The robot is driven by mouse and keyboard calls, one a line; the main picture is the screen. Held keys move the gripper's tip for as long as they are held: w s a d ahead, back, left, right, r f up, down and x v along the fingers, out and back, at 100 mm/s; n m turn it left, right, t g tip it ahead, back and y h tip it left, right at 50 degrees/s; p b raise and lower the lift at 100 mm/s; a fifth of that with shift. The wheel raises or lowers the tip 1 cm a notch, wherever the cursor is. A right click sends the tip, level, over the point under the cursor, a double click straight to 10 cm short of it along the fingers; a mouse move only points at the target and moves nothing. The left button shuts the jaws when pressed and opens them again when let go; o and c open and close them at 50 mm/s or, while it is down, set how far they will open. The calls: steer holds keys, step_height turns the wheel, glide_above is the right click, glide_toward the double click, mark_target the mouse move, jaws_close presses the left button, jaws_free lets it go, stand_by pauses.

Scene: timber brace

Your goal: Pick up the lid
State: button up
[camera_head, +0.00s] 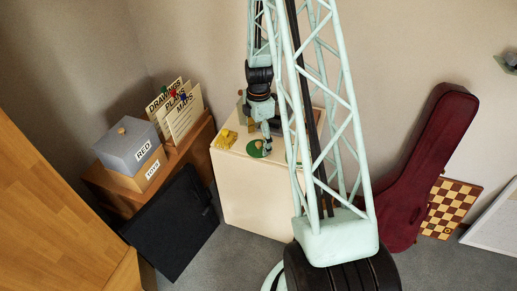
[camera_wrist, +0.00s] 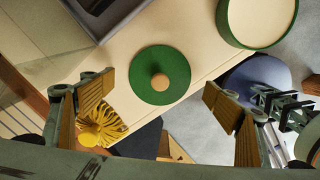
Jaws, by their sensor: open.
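The lid (camera_wrist: 171,88) is a round green disc with a wooden knob at its middle. It lies flat on the cream cabinet top (camera_wrist: 128,42), near the edge. It also shows in the head view as a green disc (camera_head: 254,149), partly hidden by my gripper (camera_head: 268,142). In the wrist view my gripper (camera_wrist: 157,100) is open and empty, with its two fingers wide apart, one at each side of the lid. The fingers appear clear of the lid; their height above it is hard to tell. A round cream container (camera_wrist: 257,18) with a green rim stands right of the lid.
A yellow, dark-striped object (camera_wrist: 101,126) lies beside the left finger. A grey open-topped box (camera_wrist: 100,12) is behind the lid. Labelled boxes (camera_head: 126,146) and upright folders (camera_head: 182,118) stand on a wooden unit at left. A dark red instrument case (camera_head: 425,165) leans at right.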

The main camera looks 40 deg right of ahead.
steer(key=shift+f, duration=1.05)
steer(key=c, duration=2.6)
